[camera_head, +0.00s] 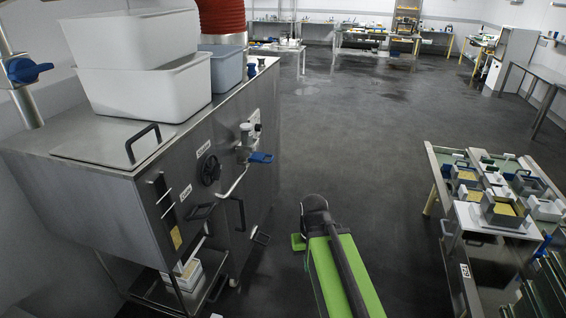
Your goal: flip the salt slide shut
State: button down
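A steel machine (85,195) fills the left side. Its front has a dark upright slot (163,205) with a yellowish patch (176,238) at its lower end. A small white label (186,193) beside the slot is too small to read surely; it may mark the salt slide. A dark handle (200,212) sticks out just right of the slot. I cannot tell from here how far the slide is open. My green and dark arm (340,265) is at the lower middle, right of the machine and apart from it. My gripper's fingers cannot be made out.
The machine front also bears a black handwheel (210,170), a blue-handled valve (261,157) and pipes. White tubs (140,85) and a grey tub (222,68) stand on top. A table with cheese moulds (500,200) is at right. The dark floor (350,130) between is clear.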

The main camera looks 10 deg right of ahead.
aim_at(259, 157)
jog(key=k, duration=0.85)
jog(key=u, duration=0.2)
jog(key=i, duration=1.15)
jog(key=u, duration=1.05)
jog(key=i, duration=0.5)
jog(key=z, duration=0.1)
